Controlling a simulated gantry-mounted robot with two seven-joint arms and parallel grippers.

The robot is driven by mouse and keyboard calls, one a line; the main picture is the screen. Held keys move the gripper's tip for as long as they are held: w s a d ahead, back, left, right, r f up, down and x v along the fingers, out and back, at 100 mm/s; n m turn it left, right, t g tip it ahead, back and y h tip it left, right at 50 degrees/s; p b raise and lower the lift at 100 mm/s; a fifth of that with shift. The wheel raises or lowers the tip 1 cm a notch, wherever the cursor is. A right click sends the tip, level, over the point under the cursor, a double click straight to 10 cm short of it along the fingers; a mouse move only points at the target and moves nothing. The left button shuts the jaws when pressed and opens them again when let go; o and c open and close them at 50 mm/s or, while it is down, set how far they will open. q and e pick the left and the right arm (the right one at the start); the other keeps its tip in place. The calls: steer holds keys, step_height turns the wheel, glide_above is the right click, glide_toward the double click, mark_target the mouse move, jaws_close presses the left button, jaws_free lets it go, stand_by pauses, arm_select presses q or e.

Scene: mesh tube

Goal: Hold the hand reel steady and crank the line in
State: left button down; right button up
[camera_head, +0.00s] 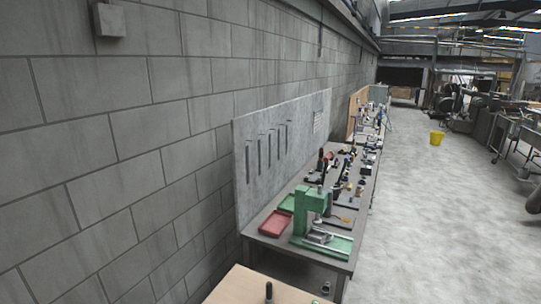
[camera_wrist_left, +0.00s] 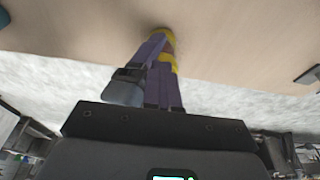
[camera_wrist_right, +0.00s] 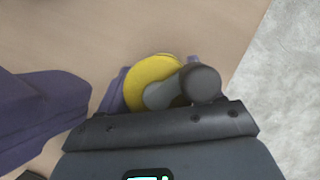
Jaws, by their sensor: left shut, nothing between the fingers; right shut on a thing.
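The hand reel shows in the right wrist view as a yellow disc (camera_wrist_right: 146,72) with a grey crank arm and a dark round knob (camera_wrist_right: 200,83). My right gripper (camera_wrist_right: 156,92) has purple fingers on both sides of the reel and is shut on it; the disc hides the fingertips. Neither gripper shows in the head view.
A pale wooden table top (camera_head: 245,288) shows at the bottom of the head view, with a small dark upright thing (camera_head: 269,292) on it. A workbench with a green press (camera_head: 312,205) and a red tray (camera_head: 276,223) stands behind. Open floor lies to the right.

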arm_select(q)
steer(key=shift+d, duration=0.5)
steer(key=shift+w, duration=0.3)
steer(key=shift+w, duration=0.15)
steer(key=shift+w+a, duration=0.15)
steer(key=shift+a, duration=0.05)
stand_by(0.5)
steer(key=d+v, duration=0.1)
steer(key=v, duration=0.5)
stand_by(0.4)
steer(key=shift+a+r, duration=0.1)
steer(key=shift+r, duration=0.05)
